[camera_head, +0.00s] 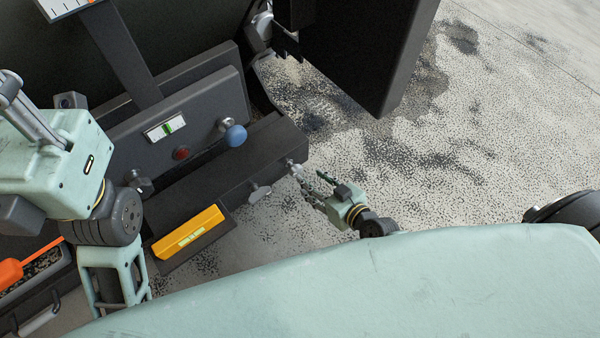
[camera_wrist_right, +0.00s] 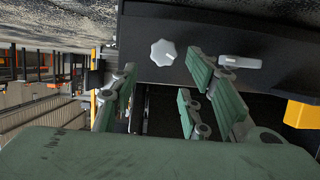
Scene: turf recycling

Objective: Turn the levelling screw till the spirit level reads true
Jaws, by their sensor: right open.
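A yellow spirit level (camera_head: 185,228) lies on a dark ledge low on the machine. Its pale green vial shows, but I cannot read the bubble. Its end also shows at the right of the wrist view (camera_wrist_right: 301,113). A silver star-shaped knob (camera_wrist_right: 163,53) and a flat wing-shaped handle (camera_wrist_right: 240,62) sit on the dark beam; I cannot tell which is the levelling screw. In the head view the end knob (camera_head: 292,164) is just beyond my right gripper (camera_head: 316,188) and the wing handle (camera_head: 259,193) is left of it. My right gripper is open and empty, apart from both. My left fingers do not show.
A blue ball knob (camera_head: 236,135), a red button (camera_head: 181,153) and a white gauge with a green band (camera_head: 165,128) are on the panel behind. An orange-handled tool (camera_head: 12,271) lies at lower left. Speckled floor (camera_head: 470,150) at right is open.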

